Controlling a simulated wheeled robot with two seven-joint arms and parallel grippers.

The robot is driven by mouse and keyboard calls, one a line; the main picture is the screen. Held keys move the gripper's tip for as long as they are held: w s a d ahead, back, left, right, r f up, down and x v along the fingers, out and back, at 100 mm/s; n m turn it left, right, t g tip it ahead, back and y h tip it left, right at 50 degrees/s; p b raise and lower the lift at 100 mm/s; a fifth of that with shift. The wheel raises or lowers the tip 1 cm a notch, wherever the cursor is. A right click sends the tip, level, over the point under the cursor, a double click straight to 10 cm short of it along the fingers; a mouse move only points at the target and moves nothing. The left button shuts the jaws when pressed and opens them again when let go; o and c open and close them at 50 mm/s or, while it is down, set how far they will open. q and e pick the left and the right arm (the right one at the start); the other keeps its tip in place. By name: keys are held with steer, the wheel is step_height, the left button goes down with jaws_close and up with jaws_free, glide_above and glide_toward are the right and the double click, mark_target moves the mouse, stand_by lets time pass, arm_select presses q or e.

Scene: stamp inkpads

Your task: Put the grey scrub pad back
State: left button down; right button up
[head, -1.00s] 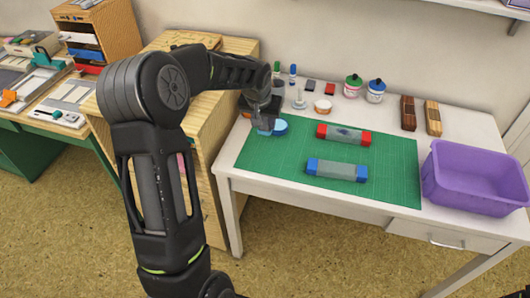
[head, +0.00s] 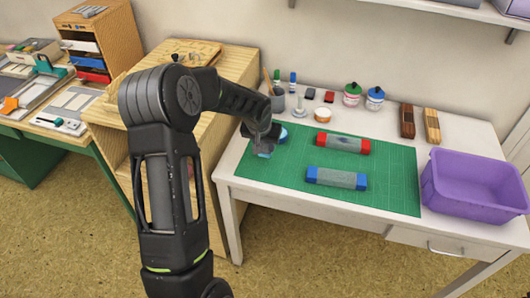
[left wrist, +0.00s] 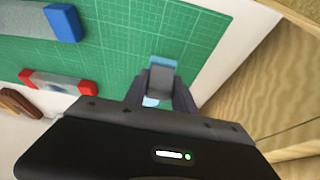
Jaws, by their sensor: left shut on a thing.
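My left gripper (head: 265,146) is over the left part of the green cutting mat (head: 395,185). In the left wrist view its fingers (left wrist: 160,92) are shut on a small grey block (left wrist: 160,79), which I take for the scrub pad. Light blue shows at both ends of the block. I cannot tell whether the held block touches the mat.
A red-ended block (head: 343,142) and a blue-ended block (head: 336,178) lie on the mat. A purple bin (head: 473,185) is at right. A wooden cabinet (head: 222,130) adjoins the left.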

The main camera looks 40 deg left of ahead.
mark_target(264, 149)
arm_select(q)
steer(key=shift+f, duration=1.9)
steer(key=shift+f, duration=0.25)
steer(key=c, duration=1)
jaws_free()
steer(key=shift+r, duration=0.15)
steer(key=shift+r, duration=0.1)
steer(key=shift+r+p, duration=0.15)
steer(key=shift+p, duration=0.15)
steer(key=b+v, duration=0.1)
steer(key=v, duration=1.1)
